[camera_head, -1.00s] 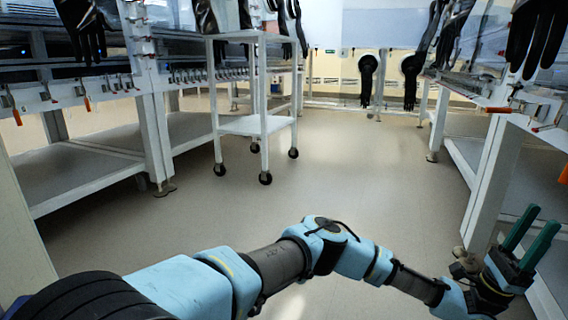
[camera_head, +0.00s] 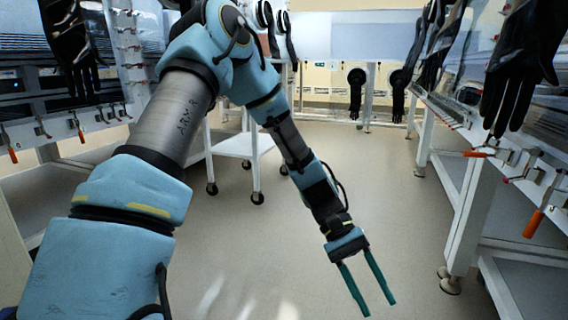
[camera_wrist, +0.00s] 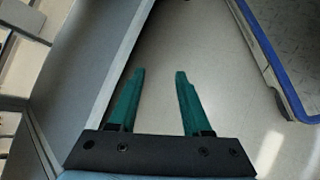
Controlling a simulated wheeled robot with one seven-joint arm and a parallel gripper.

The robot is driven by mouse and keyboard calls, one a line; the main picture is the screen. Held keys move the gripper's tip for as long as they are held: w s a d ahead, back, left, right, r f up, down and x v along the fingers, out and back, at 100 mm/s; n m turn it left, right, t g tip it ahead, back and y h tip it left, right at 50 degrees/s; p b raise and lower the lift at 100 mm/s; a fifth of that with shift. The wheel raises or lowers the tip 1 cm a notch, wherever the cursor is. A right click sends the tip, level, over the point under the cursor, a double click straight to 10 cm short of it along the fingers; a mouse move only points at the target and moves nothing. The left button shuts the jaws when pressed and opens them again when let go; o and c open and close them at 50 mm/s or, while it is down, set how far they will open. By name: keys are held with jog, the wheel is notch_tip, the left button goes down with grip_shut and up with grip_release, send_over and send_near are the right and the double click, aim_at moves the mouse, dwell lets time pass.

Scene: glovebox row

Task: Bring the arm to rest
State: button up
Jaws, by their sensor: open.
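My gripper (camera_head: 378,308) is open, with two green fingers apart and nothing between them. In the head view it hangs at the lower middle right, pointing down over the bare floor. My blue and grey arm rises from the lower left, bends at the top and slopes down to the gripper. In the wrist view the two fingers of my gripper (camera_wrist: 159,72) show apart and empty, with floor beyond them.
A white cart (camera_head: 243,146) stands behind my arm. Glovebox benches line both sides, with black gloves (camera_head: 522,75) hanging at the right and a white leg (camera_head: 468,200) near my gripper. The middle aisle floor (camera_head: 345,170) is clear.

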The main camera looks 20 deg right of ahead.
jog(key=w+a+r+n+t+y+p, duration=0.1)
jog(key=w+a+r+t+p, duration=0.2)
jog(key=w+a, duration=0.45)
jog(key=w+a+r+n+t+p, duration=0.1)
jog(key=w+a+r+t, duration=0.3)
jog(key=a, duration=0.7)
jog(key=w+a+r+n+t+y+p, duration=0.1)
jog(key=w+a+r+t, duration=0.15)
jog(key=a, duration=0.45)
jog(key=w+a+r+n+t+p, duration=0.1)
jog(key=w+a+r+t+p, duration=0.2)
jog(key=a, duration=0.5)
notch_tip(320, 180, up, 39)
jog(key=s+p, duration=0.1)
jog(key=p, duration=3.5)
jog(key=shift+a+r, duration=0.15)
jog(key=shift+o, duration=0.3)
jog(key=shift+s, duration=0.1)
